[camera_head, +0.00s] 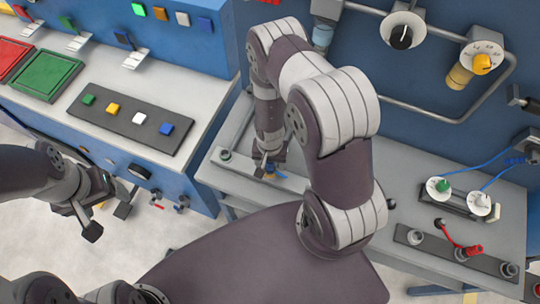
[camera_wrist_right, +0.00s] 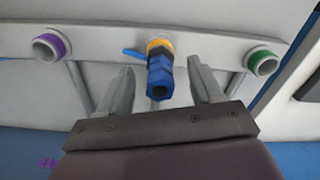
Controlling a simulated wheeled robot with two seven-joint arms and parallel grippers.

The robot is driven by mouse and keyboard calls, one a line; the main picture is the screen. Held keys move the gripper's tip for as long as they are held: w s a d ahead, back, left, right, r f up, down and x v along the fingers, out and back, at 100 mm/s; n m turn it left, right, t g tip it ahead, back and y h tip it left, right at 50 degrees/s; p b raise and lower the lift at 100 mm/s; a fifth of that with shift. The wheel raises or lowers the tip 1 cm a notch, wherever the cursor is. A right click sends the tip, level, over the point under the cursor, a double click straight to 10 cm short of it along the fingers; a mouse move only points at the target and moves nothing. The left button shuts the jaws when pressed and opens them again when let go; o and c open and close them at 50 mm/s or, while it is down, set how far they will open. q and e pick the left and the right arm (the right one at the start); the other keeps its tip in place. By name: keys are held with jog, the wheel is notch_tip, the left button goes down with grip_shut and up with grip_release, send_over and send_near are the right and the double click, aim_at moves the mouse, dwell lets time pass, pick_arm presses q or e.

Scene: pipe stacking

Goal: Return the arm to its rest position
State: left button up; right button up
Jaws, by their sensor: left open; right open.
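My right gripper (camera_head: 268,163) is low over the middle bench in the head view. In the right wrist view its two fingers (camera_wrist_right: 163,80) stand open, one on each side of a stack of blue pipe pieces (camera_wrist_right: 159,77), with gaps between. The stack sits at a yellow ring (camera_wrist_right: 159,46) on a light rack bar, and a blue lever sticks out to its left. In the head view my right arm mostly hides the stack. My left gripper (camera_head: 108,220) is open and empty at the left, over the floor beside the left bench.
A purple-ringed port (camera_wrist_right: 49,46) and a green-ringed port (camera_wrist_right: 262,60) flank the stack on the bar. The left bench holds red and green trays (camera_head: 46,76) and a dark strip of coloured buttons (camera_head: 125,116). A dark strip with a red hose (camera_head: 458,242) lies at right.

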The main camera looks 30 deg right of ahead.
notch_tip(320, 180, up, 12)
jog(key=b, duration=0.1)
jog(key=shift+s, duration=0.1)
